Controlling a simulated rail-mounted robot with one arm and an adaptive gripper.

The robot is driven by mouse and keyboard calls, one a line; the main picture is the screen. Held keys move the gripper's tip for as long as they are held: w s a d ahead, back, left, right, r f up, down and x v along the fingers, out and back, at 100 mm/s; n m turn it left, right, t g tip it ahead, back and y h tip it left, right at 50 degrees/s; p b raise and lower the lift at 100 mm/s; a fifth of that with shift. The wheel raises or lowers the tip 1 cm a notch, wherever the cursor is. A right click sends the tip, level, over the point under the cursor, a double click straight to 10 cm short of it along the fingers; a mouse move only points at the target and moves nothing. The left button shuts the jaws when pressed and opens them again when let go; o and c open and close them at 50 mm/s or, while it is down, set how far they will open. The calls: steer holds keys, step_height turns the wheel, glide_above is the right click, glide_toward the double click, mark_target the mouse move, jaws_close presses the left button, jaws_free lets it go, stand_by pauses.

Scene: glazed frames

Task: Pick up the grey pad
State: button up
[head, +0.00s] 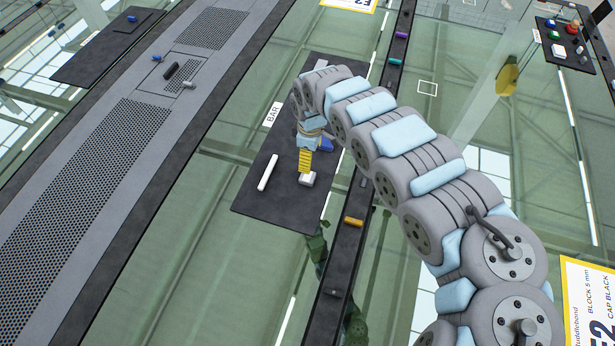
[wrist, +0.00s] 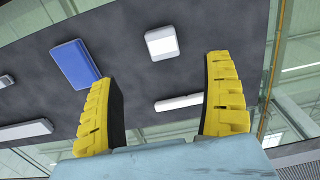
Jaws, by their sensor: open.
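A small pale grey-white pad (head: 307,179) lies on the dark mat marked BAR (head: 289,203), just below my yellow fingertips. It appears to be the rounded, squarish pad (wrist: 161,43) ahead of and between the fingers in the wrist view. My gripper (head: 306,172) points down at it, open and empty; in the wrist view its fingers (wrist: 163,72) are spread wide. Whether the tips touch the mat cannot be told. A blue block (head: 326,145) lies close behind the gripper, partly hidden by it; it also shows in the wrist view (wrist: 75,63).
A long white bar (head: 268,171) lies left of the pad. Another pale bar (wrist: 27,131) lies at the wrist view's left. A dark rail (head: 346,238) with an orange block (head: 353,221) runs along the mat's right. A perforated grey strip (head: 92,180) lies left.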

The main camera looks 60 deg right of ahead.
glide_above(311, 177)
steer(key=f, duration=0.6)
steer(key=shift+w+d, duration=0.1)
steer(key=shift+w, duration=0.25)
steer(key=shift+s+f+p, duration=0.15)
steer(key=shift+f+p, duration=0.1)
steer(key=shift+f, duration=0.65)
steer(key=shift+s+f+p, duration=0.1)
steer(key=shift+f+p, duration=0.15)
steer(key=shift+f, duration=0.6)
steer(key=shift+a+f, duration=0.2)
steer(key=shift+f, duration=0.7)
steer(key=shift+d+f, duration=0.1)
steer(key=shift+f, duration=0.25)
steer(key=c, duration=0.9)
